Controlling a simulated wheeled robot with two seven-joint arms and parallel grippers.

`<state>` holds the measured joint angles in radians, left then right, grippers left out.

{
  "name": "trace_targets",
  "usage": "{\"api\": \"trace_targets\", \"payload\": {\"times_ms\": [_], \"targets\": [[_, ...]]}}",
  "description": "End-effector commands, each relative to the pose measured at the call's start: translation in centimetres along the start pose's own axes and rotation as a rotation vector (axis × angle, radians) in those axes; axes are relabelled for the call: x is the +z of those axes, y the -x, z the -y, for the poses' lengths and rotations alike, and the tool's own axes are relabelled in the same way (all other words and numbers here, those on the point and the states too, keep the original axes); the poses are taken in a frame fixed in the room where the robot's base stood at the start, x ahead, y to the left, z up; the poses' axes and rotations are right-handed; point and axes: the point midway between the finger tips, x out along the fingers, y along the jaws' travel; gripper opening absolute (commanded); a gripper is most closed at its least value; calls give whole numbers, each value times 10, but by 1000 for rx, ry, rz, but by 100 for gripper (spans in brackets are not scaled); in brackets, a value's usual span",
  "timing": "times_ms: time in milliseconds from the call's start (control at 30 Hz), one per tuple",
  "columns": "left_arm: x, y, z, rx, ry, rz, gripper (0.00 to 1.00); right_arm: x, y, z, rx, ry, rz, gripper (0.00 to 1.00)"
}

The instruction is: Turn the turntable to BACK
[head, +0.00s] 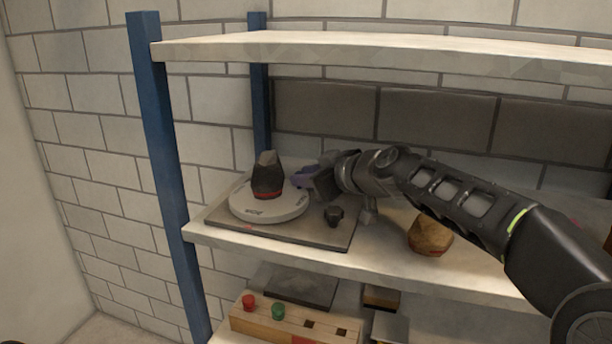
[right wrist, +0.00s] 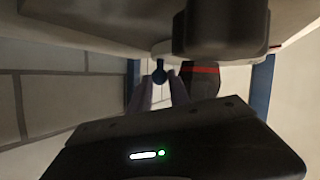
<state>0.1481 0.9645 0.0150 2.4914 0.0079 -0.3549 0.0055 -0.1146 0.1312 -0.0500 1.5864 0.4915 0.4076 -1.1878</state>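The turntable (head: 262,211) is a round white disc on a grey base plate (head: 313,235) on the middle shelf. Its rim has dark lettering too small to read. A dark object with a red band (head: 267,176) stands on the disc and also shows in the right wrist view (right wrist: 205,80). My right gripper (head: 303,178) is at the right rim of the disc, with purplish fingers. In the right wrist view, its fingers (right wrist: 160,92) are apart, with a small dark knob (right wrist: 159,73) between or just beyond their tips. Contact is unclear. My left gripper is out of view.
A black knob (head: 333,215) stands on the base plate below my right wrist. A brown lump (head: 429,236) lies on the shelf to the right. An upper shelf (head: 380,49) is overhead and a blue post (head: 163,150) stands left. A wooden block with pegs (head: 262,325) is below.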

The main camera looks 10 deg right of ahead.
Motion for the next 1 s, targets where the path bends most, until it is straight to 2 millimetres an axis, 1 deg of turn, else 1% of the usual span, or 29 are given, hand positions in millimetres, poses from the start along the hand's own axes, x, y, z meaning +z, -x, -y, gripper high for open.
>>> {"api": "trace_targets", "payload": {"times_ms": [33,200,1000], "targets": [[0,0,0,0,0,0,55,0,0,1,-1,0,0,14],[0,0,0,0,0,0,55,0,0,1,-2,0,0,0],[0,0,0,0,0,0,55,0,0,1,-4,0,1,0]]}}
